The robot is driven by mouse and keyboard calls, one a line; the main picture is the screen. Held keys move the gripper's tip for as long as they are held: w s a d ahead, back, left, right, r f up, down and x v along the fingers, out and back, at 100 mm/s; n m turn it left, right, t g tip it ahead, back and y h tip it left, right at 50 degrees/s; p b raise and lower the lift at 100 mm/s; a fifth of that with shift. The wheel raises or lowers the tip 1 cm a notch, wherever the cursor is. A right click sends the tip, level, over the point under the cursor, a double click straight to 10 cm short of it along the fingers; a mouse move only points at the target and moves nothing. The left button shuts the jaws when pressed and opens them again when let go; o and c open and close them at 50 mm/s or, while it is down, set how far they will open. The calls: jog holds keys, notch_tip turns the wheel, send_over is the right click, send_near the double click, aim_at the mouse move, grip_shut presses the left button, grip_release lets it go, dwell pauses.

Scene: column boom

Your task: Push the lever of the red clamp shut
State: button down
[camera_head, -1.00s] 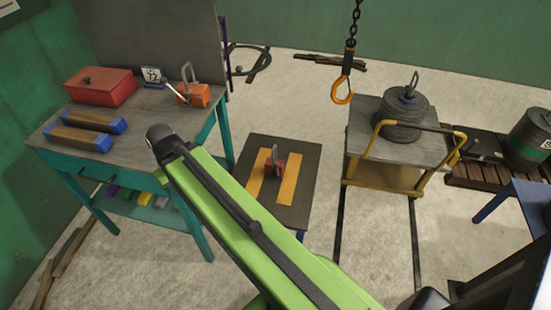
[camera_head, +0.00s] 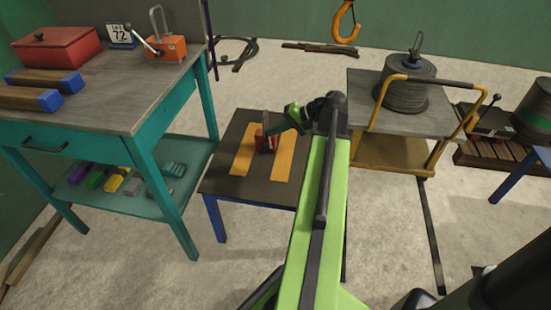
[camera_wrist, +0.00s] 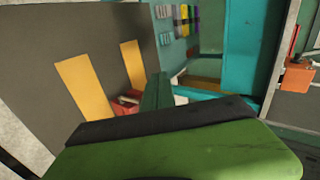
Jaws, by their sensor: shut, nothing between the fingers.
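The red clamp (camera_head: 259,139) stands on a low dark table (camera_head: 228,180) between two yellow strips. My gripper (camera_head: 274,128) is shut and empty, close beside and above the clamp in the head view. I cannot tell whether it touches it. In the wrist view, the red clamp (camera_wrist: 122,108) shows partly, just left of my green gripper fingers (camera_wrist: 157,90).
An orange hook (camera_head: 345,22) hangs at the back. A cart (camera_head: 400,140) with a dark coil stands to the right.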

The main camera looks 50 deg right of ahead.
jog(key=s+d+f+m+t+h+b, duration=0.1)
jog(key=s+d+f+m+t+b, duration=0.2)
jog(key=s+d, duration=0.6)
jog(key=b, duration=0.6)
send_over(270, 140)
jog(key=s+d, duration=0.1)
jog(key=s, duration=0.2)
notch_tip(270, 140, down, 5)
jog(key=shift+s+d+r+h, duration=0.1)
jog(key=shift+s+r+h, duration=0.1)
jog(key=shift+h, duration=0.1)
